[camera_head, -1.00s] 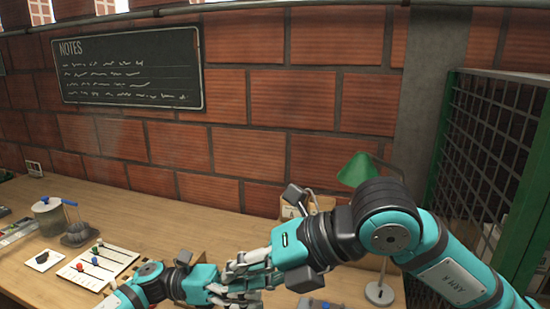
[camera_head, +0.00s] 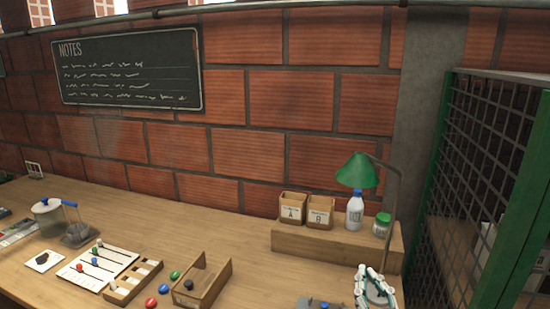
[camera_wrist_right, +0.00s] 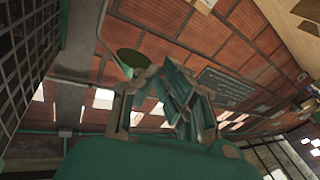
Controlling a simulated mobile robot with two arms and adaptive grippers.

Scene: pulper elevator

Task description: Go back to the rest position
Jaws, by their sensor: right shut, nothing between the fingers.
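My right gripper (camera_head: 374,287) shows at the bottom edge of the head view, in front of the lamp's side of the table, with its fingers pointing up. It is shut with nothing in it. In the right wrist view its teal and pale fingers (camera_wrist_right: 168,100) fill the middle, with the brick wall and the green lampshade behind them. The rest of my right arm is out of the head view. My left gripper is not in view.
A green mesh cage (camera_head: 490,190) stands at the right.

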